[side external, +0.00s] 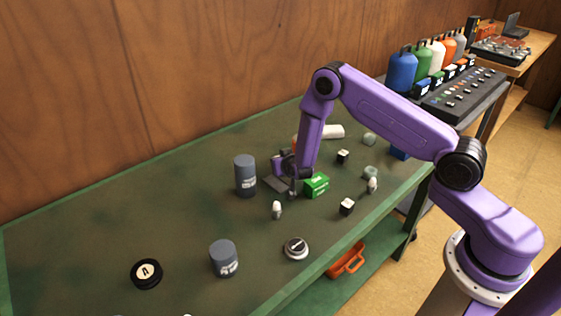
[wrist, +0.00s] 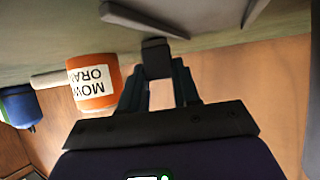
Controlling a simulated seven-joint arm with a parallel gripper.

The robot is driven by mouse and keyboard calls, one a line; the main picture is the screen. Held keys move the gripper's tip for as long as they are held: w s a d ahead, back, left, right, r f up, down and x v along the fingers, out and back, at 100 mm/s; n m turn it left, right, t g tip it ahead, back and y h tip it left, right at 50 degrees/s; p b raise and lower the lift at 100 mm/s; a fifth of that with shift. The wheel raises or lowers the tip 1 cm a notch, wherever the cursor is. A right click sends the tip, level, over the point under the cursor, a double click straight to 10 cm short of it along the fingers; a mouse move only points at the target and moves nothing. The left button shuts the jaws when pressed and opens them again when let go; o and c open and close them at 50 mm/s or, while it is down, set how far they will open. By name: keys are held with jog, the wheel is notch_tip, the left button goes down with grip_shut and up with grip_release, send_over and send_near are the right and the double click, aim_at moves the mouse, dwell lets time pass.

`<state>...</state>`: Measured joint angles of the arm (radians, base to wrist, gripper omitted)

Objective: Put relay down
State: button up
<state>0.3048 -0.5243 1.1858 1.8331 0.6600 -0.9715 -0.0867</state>
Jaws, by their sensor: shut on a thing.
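My gripper (side external: 290,182) is low over the green-topped bench (side external: 130,215), pointing down just left of a green box (side external: 317,184). In the wrist view my gripper (wrist: 158,78) has its fingers closed on a small dark block (wrist: 155,52), which I take to be the relay. The block sits at the fingertips, close to the bench surface; I cannot tell whether it touches. In the side view it is too small and dark to make out clearly.
A tall grey can (side external: 245,176) stands left of my gripper and a white-capped small bottle (side external: 277,210) in front. Dark cubes with pale tops (side external: 347,207) stand to the right. An orange can (wrist: 93,82) is behind. The bench's left part is mostly clear.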

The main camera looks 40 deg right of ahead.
jog(key=shift+f, duration=0.1)
jog(key=o, duration=1.1)
jog(key=shift+c, duration=0.2)
